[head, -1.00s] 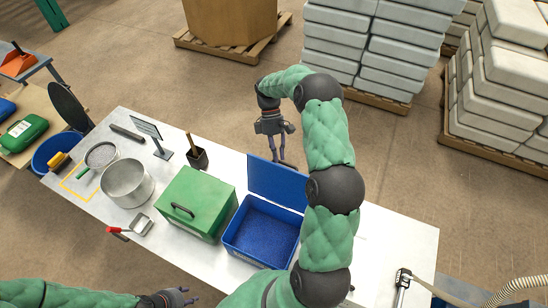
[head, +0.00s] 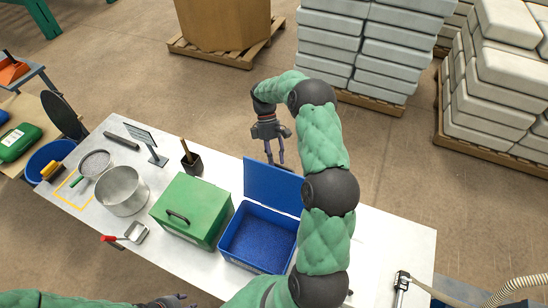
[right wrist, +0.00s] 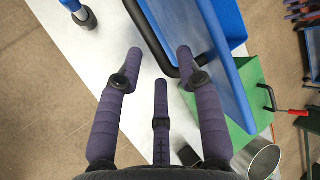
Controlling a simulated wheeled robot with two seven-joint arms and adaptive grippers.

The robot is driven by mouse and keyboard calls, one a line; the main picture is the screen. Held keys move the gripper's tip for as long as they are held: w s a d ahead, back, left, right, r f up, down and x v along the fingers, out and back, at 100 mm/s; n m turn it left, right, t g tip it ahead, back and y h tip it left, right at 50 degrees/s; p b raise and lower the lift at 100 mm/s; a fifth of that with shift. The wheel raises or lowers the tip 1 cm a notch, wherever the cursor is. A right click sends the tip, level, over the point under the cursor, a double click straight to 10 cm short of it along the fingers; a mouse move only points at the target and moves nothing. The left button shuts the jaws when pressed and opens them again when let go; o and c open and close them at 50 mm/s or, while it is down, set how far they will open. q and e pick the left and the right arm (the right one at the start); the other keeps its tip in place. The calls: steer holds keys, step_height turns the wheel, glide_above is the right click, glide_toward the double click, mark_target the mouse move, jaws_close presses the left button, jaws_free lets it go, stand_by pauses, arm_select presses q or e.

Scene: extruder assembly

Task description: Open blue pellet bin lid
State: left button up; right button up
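The blue pellet bin (head: 258,238) stands on the white table with its top open, and blue pellets show inside. Its lid (head: 272,184) is raised and stands up along the bin's far edge. My right gripper (head: 276,160) hangs behind the raised lid, fingers down and apart, with nothing between them. In the right wrist view the spread fingers (right wrist: 159,58) are beside the lid (right wrist: 228,62), and the right finger overlaps its black handle (right wrist: 150,38). I cannot tell whether they touch. My left gripper (head: 172,301) is partly cut off at the bottom edge, and its finger state is unclear.
A green box (head: 191,208) with a handle stands just left of the blue bin. A metal pot (head: 122,190), a red-handled scoop (head: 134,233) and a black brush cup (head: 192,164) are on the table (head: 385,245). Stacked pale sacks (head: 365,50) stand behind on pallets.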

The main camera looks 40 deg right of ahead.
steer(key=shift+w+r, duration=0.1)
steer(key=v, duration=1.1)
steer(key=shift+w+d+r, duration=0.2)
steer(key=shift+r, duration=0.05)
